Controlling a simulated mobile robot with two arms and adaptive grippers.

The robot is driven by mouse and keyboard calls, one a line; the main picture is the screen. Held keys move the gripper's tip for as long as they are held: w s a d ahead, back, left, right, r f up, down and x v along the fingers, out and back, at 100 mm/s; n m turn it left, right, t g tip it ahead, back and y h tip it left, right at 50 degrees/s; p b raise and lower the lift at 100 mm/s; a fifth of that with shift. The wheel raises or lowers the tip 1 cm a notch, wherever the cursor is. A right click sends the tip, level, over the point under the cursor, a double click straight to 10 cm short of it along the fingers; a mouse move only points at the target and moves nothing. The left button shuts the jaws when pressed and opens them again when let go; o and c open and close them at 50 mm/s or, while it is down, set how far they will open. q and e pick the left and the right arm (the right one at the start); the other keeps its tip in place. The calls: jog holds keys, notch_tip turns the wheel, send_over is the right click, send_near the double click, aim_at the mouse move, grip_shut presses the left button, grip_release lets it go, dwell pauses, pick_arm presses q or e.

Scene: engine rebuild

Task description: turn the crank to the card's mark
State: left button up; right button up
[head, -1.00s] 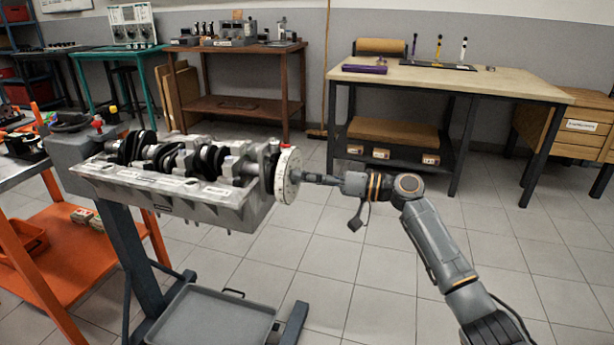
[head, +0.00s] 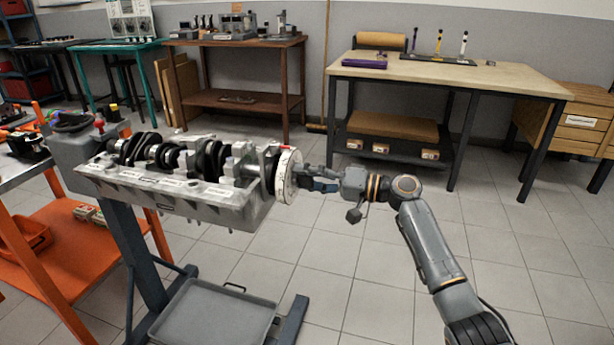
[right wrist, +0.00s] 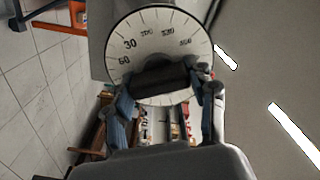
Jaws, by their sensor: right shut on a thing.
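The engine block (head: 165,196) sits on a stand with the crankshaft (head: 207,160) exposed on top. A white degree wheel (head: 288,178) is at the crankshaft's right end. In the right wrist view, the wheel (right wrist: 143,40) fills the upper middle, with numbers around its rim, 30 and 60 at left. A dark bar (right wrist: 160,78) crosses the wheel's lower face. My right gripper (head: 306,178) is at the wheel's outer face; in the wrist view its fingers (right wrist: 163,88) are shut on the bar, one at each end. No card or mark is clearly readable. My left gripper is out of view.
A grey drip tray (head: 213,318) lies low beneath the block. An orange cart (head: 75,225) stands at left. A wooden-topped bench (head: 500,78) and a brown table (head: 240,97) stand behind. The floor right of the block is clear apart from my arm.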

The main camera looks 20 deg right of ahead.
dwell(0.3)
jog(key=o, duration=1.2)
jog(key=v, duration=1.2)
